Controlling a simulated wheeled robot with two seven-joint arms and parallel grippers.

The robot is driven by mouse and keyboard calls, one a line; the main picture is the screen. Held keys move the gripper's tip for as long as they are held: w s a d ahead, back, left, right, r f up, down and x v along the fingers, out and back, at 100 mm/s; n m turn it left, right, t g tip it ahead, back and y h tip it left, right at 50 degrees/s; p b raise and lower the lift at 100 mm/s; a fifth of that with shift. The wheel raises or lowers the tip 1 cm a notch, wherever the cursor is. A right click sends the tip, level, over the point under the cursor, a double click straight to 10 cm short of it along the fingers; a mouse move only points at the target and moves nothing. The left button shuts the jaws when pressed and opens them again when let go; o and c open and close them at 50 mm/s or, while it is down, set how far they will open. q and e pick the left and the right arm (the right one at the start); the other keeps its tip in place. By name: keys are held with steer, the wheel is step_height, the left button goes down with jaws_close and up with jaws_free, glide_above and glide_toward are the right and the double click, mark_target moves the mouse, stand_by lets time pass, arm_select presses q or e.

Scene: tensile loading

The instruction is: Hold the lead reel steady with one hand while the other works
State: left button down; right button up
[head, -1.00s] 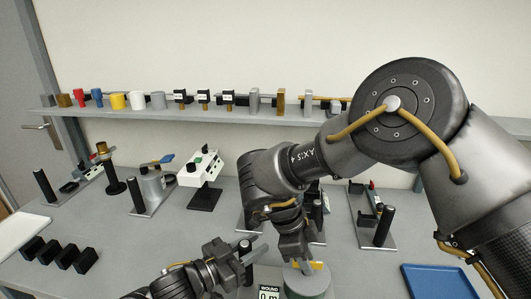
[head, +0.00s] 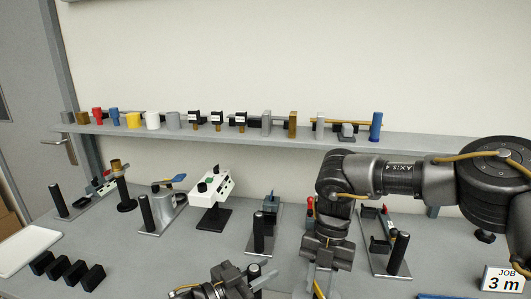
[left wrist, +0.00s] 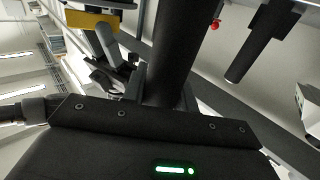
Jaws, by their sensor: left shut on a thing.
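My left gripper (head: 256,277) is at the bottom edge of the head view, its jaws at a black upright post (head: 254,269). In the left wrist view the dark post (left wrist: 178,45) rises right in front of the gripper's palm, and the gripper is shut on it. The lead reel is below the head view now and hidden.
A sign (head: 503,281) reading "JOB 3 m" stands at the right. Several small stations with black posts, one a white box (head: 214,184), line the bench behind. Several black blocks (head: 68,268) sit at left. A shelf (head: 250,134) with samples runs along the wall.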

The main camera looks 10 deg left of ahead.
steer(key=m+y, duration=0.1)
steer(key=m, duration=0.2)
steer(key=shift+s+d+m, duration=0.1)
steer(key=shift+m, duration=0.2)
steer(key=s+v, duration=0.1)
steer(key=v, duration=1.1)
steer(key=s+a+r+n+g+y, duration=0.1)
steer(key=s+a+r+n+y, duration=0.15)
steer(key=a, duration=0.45)
steer(key=s+a+r+n+y, duration=0.1)
steer(key=a+r+n+y, duration=0.25)
steer(key=a, duration=0.35)
step_height(320, 180, up, 12)
steer(key=w+a+n+g+y, duration=0.1)
steer(key=w+n+y, duration=0.1)
steer(key=y, duration=0.5)
steer(key=shift+w+n, duration=0.15)
steer(key=shift+n, duration=0.35)
steer(key=shift+r, duration=0.25)
